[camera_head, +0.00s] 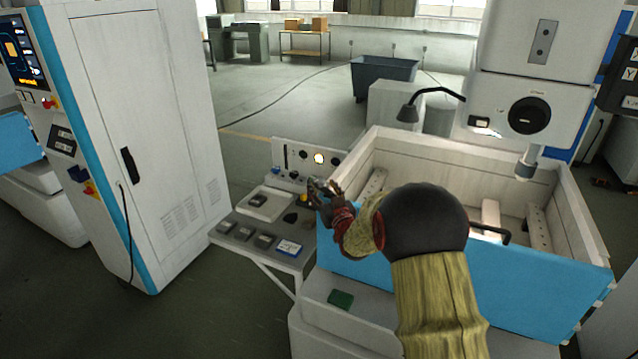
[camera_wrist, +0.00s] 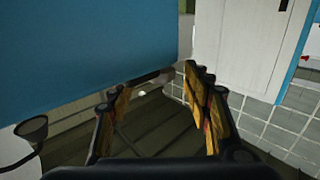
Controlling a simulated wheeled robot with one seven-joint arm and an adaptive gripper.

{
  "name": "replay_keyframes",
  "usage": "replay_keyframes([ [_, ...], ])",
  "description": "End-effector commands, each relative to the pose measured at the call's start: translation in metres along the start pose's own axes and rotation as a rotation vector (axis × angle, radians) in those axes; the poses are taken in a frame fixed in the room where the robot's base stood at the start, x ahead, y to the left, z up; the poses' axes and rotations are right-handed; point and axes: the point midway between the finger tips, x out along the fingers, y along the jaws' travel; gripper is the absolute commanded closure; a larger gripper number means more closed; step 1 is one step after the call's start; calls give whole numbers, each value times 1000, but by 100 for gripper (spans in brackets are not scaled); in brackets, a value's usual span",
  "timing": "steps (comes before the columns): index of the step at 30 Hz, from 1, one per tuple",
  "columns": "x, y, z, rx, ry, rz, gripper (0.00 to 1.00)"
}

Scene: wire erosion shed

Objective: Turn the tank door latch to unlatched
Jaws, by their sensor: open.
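The tank (camera_head: 372,147) stands at the right with pale walls and a blue front door panel (camera_head: 535,290). The blue panel also fills the upper left of the wrist view (camera_wrist: 80,45). My gripper (camera_head: 324,190) is at the tank's left front corner, near the panel's upper edge. In the wrist view its fingers (camera_wrist: 158,82) are apart with nothing held between them. A small dark piece (camera_wrist: 148,77) shows at the panel's lower edge between the fingertips. I cannot tell whether it is the latch or how it is turned. My arm hides part of the panel.
A side table (camera_head: 225,238) with small blocks and a control box (camera_head: 318,159) stands left of the tank. A tall white cabinet (camera_head: 150,110) is further left. A lamp (camera_head: 408,112) and the machine head (camera_head: 535,100) overhang the tank. Floor between cabinet and table is clear.

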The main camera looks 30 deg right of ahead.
Motion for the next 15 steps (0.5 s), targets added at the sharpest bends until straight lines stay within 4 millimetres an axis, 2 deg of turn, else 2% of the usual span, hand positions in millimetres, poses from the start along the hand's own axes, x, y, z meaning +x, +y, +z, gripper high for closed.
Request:
replay_keyframes([
  [6, 28, 0, 0, 0, -1, -1, 51],
  [15, 37, 0, 0, 0, -1, 0, 51],
])
